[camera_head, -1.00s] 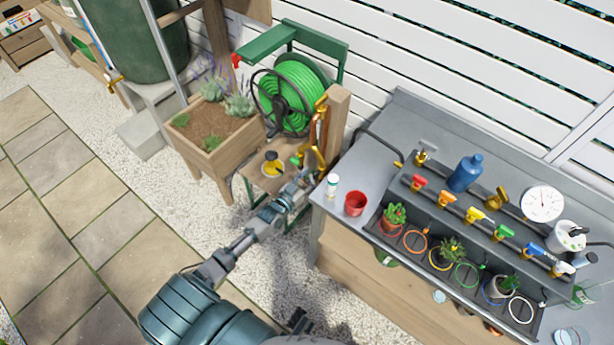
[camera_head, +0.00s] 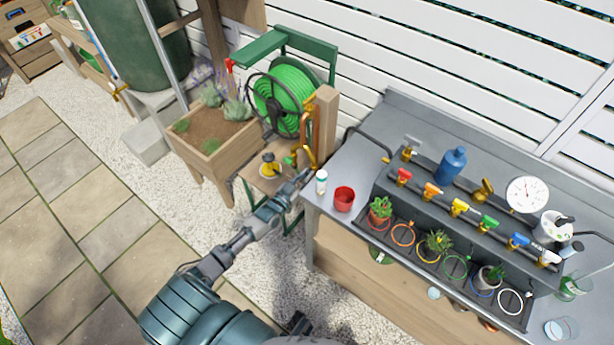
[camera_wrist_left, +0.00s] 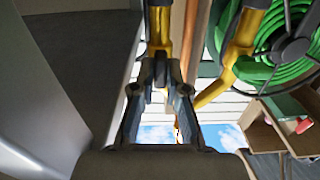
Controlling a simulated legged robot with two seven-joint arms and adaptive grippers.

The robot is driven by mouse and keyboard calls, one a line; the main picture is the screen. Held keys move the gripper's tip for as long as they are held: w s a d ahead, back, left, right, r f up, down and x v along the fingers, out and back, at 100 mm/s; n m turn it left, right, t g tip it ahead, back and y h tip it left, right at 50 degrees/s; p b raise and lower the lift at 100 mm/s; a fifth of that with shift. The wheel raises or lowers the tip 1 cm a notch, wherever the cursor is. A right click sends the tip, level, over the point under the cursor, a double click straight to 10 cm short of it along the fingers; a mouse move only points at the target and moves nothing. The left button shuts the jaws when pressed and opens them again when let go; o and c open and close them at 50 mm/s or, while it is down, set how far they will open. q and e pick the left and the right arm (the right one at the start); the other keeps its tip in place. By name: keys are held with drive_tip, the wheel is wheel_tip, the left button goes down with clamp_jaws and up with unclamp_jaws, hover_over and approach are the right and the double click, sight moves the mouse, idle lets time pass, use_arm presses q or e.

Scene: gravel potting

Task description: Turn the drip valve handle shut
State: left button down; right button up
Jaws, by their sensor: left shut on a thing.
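My left gripper (camera_head: 306,174) is beside the wooden post at the left end of the grey bench. In the left wrist view its fingers (camera_wrist_left: 160,72) are closed together on a yellow handle (camera_wrist_left: 160,28), which I take as the valve handle. In the head view the handle (camera_head: 312,158) is a small yellow lever low on the post, partly hidden by the gripper. A second yellow pipe or lever (camera_wrist_left: 236,48) runs beside it in the wrist view. My right gripper is not in view.
The wooden post (camera_head: 326,122) and green hose reel (camera_head: 288,98) stand just behind. A white bottle (camera_head: 321,182) and red cup (camera_head: 344,199) stand close by on the bench (camera_head: 352,165). Several coloured taps line the rack (camera_head: 440,207). Gravel and paving lie open to the left.

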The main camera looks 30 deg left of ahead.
use_arm(q)
drive_tip(key=m, duration=0.6)
drive_tip(key=m+p, duration=0.1)
drive_tip(key=m, duration=0.4)
drive_tip(key=m+p, duration=0.1)
drive_tip(key=m, duration=0.5)
drive_tip(key=shift+d+f+m, duration=0.15)
drive_tip(key=shift+f+m, duration=0.15)
drive_tip(key=shift+f, duration=0.05)
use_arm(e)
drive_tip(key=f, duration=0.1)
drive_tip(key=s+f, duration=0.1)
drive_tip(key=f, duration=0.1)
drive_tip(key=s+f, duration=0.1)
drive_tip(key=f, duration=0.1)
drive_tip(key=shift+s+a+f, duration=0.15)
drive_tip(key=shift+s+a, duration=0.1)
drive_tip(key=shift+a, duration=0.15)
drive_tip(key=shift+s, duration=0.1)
